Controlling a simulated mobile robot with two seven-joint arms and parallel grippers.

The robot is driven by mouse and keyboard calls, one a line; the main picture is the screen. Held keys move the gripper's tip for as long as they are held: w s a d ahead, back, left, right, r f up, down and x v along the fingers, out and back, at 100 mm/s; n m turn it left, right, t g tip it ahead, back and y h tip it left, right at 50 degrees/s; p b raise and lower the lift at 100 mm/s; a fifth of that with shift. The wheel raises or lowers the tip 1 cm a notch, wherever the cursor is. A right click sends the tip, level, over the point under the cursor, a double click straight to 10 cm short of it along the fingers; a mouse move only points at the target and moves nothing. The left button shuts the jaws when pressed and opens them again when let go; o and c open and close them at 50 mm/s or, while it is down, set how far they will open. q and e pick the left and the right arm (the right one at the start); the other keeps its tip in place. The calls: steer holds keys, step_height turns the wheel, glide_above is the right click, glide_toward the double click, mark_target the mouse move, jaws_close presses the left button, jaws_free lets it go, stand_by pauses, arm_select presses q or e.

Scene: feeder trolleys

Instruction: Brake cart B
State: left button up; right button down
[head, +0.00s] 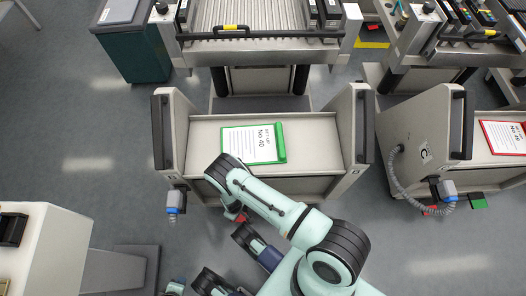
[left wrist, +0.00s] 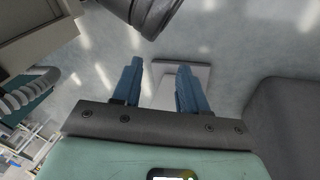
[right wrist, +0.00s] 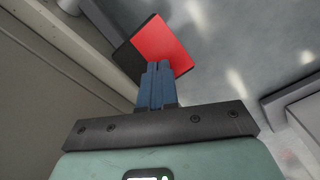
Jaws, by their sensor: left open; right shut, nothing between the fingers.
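The middle cart (head: 300,185), which I take for cart B though no letter shows on it, stands under the roller feeder. It carries a green-edged set-up sheet (head: 250,144). A red pedal (head: 236,214) sticks out low at its near side, partly hidden by my right arm. In the right wrist view the red pedal (right wrist: 163,47) lies just beyond my right gripper (right wrist: 158,66), with a darker part at its left. That gripper is shut and empty; its tips overlap the pedal's edge, and contact cannot be told. My left gripper (left wrist: 160,68) is open and empty above the floor.
Cart C (head: 415,140) stands at right with a red-edged sheet (head: 503,137), a hose, a red pedal (head: 434,210) and a green pedal (head: 478,200). A grey connector (head: 175,200) hangs at the middle cart's left corner. A white unit (head: 50,245) stands at lower left.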

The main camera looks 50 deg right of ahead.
stand_by(0.3)
steer(key=shift+s+f+b, duration=0.15)
steer(key=shift+f+b, duration=1.05)
steer(key=shift+f, duration=0.3)
steer(key=shift+f+b, duration=1.1)
steer(key=shift+f, duration=0.15)
arm_select(q)
steer(key=s+a+f+g, duration=0.1)
steer(key=s+f+g, duration=0.1)
steer(key=s+f, duration=0.5)
steer(key=shift+s+a+f+g, duration=0.2)
steer(key=shift+s+a+g, duration=0.05)
steer(key=shift+s+g, duration=0.15)
steer(key=shift+w, duration=0.1)
